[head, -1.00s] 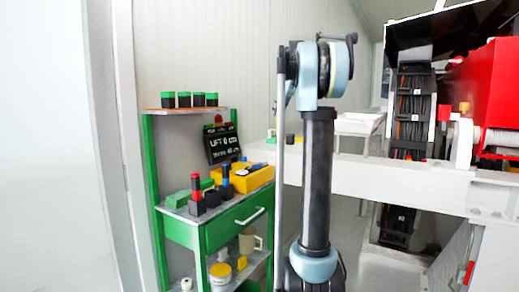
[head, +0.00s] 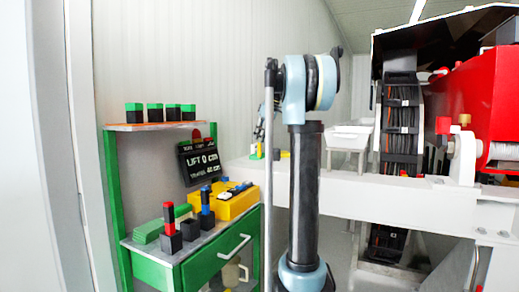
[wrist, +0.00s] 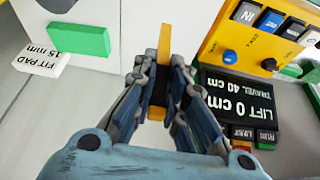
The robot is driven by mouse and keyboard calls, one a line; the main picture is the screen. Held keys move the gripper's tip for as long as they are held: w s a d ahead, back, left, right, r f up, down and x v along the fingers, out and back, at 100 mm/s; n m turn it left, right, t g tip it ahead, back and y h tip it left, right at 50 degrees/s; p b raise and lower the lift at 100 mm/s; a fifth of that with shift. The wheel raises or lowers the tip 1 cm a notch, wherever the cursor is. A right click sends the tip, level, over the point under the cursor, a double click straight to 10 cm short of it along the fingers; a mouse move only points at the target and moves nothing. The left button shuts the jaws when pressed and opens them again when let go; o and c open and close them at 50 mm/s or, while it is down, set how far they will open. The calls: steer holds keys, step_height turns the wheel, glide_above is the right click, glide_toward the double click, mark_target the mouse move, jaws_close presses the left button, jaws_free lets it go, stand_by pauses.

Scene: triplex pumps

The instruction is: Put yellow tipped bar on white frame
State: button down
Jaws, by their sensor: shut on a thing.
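In the wrist view my gripper (wrist: 158,85) is shut on a narrow bar (wrist: 162,52) with orange-yellow faces and a dark side. The bar sticks out beyond the fingertips, and its middle is hidden between the fingers. The white frame (head: 370,188) is a long beam across the head view; what seems to be its pale surface (wrist: 110,14) lies past the fingers in the wrist view. In the head view my gripper is a small, partly hidden shape left of my arm, above the frame's left end. I cannot tell whether the bar touches the frame.
A green block (wrist: 78,39) and a white fit pad (wrist: 42,57) lie left in the wrist view. A black lift sign (head: 200,160) and a yellow control box (head: 236,203) stand on the green bench (head: 170,255). A red machine (head: 475,98) stands right.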

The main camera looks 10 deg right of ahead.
mark_target(259, 144)
steer(key=shift+a+f, duration=0.1)
steer(key=shift+f, duration=2)
steer(key=c, duration=1.6)
jaws_free()
steer(key=shift+c, duration=0.2)
steer(key=v, duration=1.2)
steer(key=s+a+f+m+h, duration=0.1)
steer(key=s+f+m, duration=0.4)
steer(key=s+f, duration=1.5)
steer(key=s+a+f+m+h, duration=0.2)
steer(key=s+f+m, duration=0.3)
steer(key=s+f, duration=1.6)
step_height(259, 144, down, 4)
steer(key=shift+a+f+m+h, duration=0.2)
steer(key=shift+a+m+h, duration=0.1)
